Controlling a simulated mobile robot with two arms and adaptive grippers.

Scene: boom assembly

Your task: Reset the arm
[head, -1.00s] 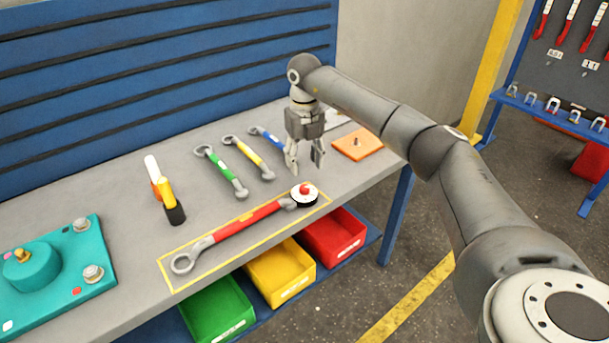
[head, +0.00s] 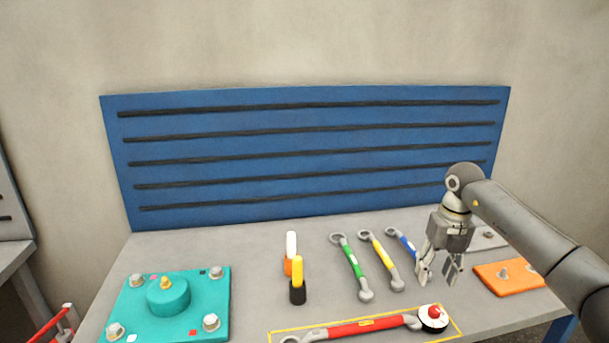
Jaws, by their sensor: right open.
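My right gripper (head: 438,275) is open and empty, its fingers pointing down above the right part of the workbench (head: 240,250). It is between the blue-handled wrench (head: 404,243) and the orange plate (head: 508,279). My right arm comes in from the right edge. A red wrench-like bar (head: 365,327) lies inside a yellow outline at the front, its right end at a round white and black piece with a red knob (head: 433,317). Its left end is partly cut off by the frame. My left gripper is out of view.
A green-handled wrench (head: 351,265) and a yellow-handled wrench (head: 382,260) lie mid-bench. A teal plate (head: 137,299) with bolts lies at left. A blue slatted board (head: 310,155) stands behind.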

